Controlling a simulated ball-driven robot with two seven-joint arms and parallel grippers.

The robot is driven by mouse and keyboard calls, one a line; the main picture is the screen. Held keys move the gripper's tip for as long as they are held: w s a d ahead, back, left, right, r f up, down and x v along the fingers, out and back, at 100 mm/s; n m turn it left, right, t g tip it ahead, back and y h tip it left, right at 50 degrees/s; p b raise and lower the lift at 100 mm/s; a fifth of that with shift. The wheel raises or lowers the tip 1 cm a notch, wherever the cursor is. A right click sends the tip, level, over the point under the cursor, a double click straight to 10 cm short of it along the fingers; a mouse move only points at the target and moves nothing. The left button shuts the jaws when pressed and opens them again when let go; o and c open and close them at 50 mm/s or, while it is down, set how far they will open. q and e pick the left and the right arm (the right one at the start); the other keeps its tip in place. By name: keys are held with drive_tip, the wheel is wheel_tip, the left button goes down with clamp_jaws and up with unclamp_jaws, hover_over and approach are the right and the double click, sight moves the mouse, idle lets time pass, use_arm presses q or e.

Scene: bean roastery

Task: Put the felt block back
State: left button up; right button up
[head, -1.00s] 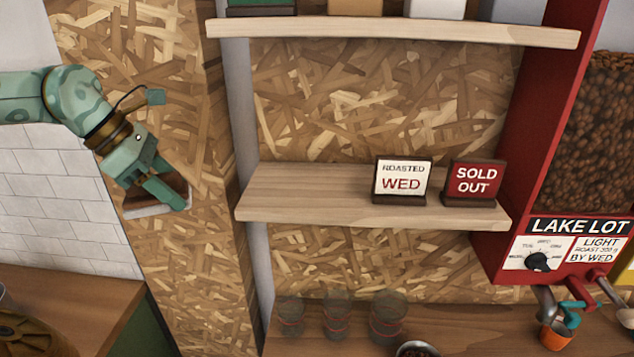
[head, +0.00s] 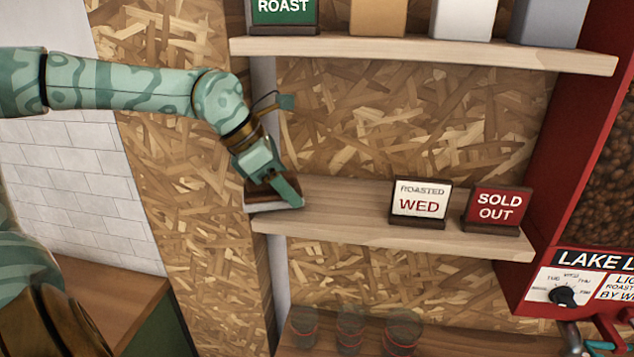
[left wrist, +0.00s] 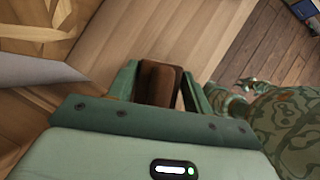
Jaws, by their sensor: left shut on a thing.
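The felt block (head: 257,201) is dark brown with a pale underside. My left gripper (head: 280,192) is shut on it, at the left end of the middle shelf (head: 345,208). I cannot tell whether the block touches the shelf. In the left wrist view the brown block (left wrist: 158,82) sits between the two green fingers of the left gripper (left wrist: 160,85), with pale wood behind it. The fingers and hand hide part of the block.
A "ROASTED WED" sign (head: 420,203) and a "SOLD OUT" sign (head: 497,209) stand on the shelf's right half. Its left half is clear. An upper shelf (head: 430,54) hangs above. The red bean dispenser (head: 545,215) stands at right. Glasses (head: 350,330) stand below.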

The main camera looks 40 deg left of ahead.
sight(246, 188)
use_arm(q)
drive_tip(key=w+d, duration=0.1)
drive_tip(key=w, duration=0.1)
drive_tip(key=w+d, duration=0.2)
drive_tip(key=shift+w+d, duration=0.25)
drive_tip(key=shift+d, duration=0.05)
drive_tip(key=shift+f+p, duration=0.3)
drive_tip(key=shift+p, duration=0.1)
drive_tip(key=shift+s+a, duration=0.1)
drive_tip(key=o, duration=0.9)
drive_tip(key=shift+f, duration=0.1)
drive_tip(key=o, duration=0.4)
drive_tip(key=shift+s+a+r, duration=0.1)
drive_tip(key=shift+a+r, duration=0.05)
drive_tip(key=shift+r, duration=0.3)
drive_tip(key=s+a, duration=0.2)
drive_tip(key=s, duration=0.1)
drive_tip(key=s+a+b, duration=0.1)
drive_tip(key=s+a, duration=0.4)
drive_tip(key=s, duration=0.1)
drive_tip(key=shift+s+a+r, duration=0.15)
drive_tip(key=shift+s+a, duration=0.15)
